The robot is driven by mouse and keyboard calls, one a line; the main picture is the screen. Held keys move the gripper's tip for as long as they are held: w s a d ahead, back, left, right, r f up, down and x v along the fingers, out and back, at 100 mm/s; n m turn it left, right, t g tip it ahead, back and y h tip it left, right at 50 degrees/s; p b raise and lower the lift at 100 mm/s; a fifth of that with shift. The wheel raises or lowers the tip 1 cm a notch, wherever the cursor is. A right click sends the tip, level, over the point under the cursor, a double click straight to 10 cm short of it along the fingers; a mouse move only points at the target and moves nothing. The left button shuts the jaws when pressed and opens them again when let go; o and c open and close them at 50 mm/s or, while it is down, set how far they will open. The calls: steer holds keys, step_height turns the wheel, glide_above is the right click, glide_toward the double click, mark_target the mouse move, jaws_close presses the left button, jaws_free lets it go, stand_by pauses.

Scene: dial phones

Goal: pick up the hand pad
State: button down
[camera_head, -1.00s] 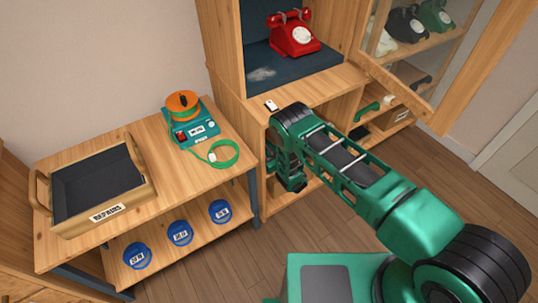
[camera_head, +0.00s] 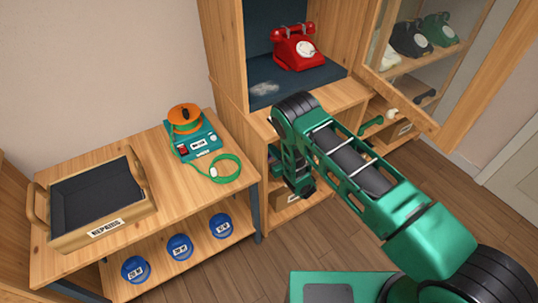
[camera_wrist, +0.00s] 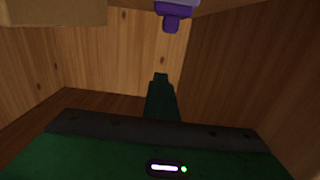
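I cannot make out the hand pad for certain in either view. My gripper's end is at the open lower compartment of the wooden cabinet (camera_head: 352,92), mostly hidden behind my wrist in the head view. In the wrist view my gripper (camera_wrist: 160,78) shows as a narrow dark green finger shape pointing into a dim wooden compartment (camera_wrist: 100,62). Whether its fingers are apart or together is unclear. A purple object (camera_wrist: 172,20) with a pale upper part shows at the top of the wrist view, beyond the fingertip and apart from it. I cannot tell what it is.
A bench (camera_head: 105,160) at left holds a repairs tray (camera_head: 70,238) and a teal device (camera_head: 190,140) with an orange top and green cable. Several blue round items (camera_head: 180,246) lie below. A red phone (camera_head: 296,47) stands above my wrist. A glass door (camera_head: 470,62) hangs open.

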steer(key=w+d, duration=0.3)
steer(key=d, duration=0.2)
steer(key=w+d, duration=0.4)
steer(key=d, duration=0.1)
steer(key=w+d, duration=0.3)
steer(key=d, duration=0.2)
steer(key=shift+w+d+f, duration=0.15)
steer(key=shift+w+d, duration=0.2)
steer(key=shift+d, duration=0.05)
steer(key=c, duration=2.5)
jaws_free()
steer(key=shift+c, duration=0.2)
steer(key=o, duration=2)
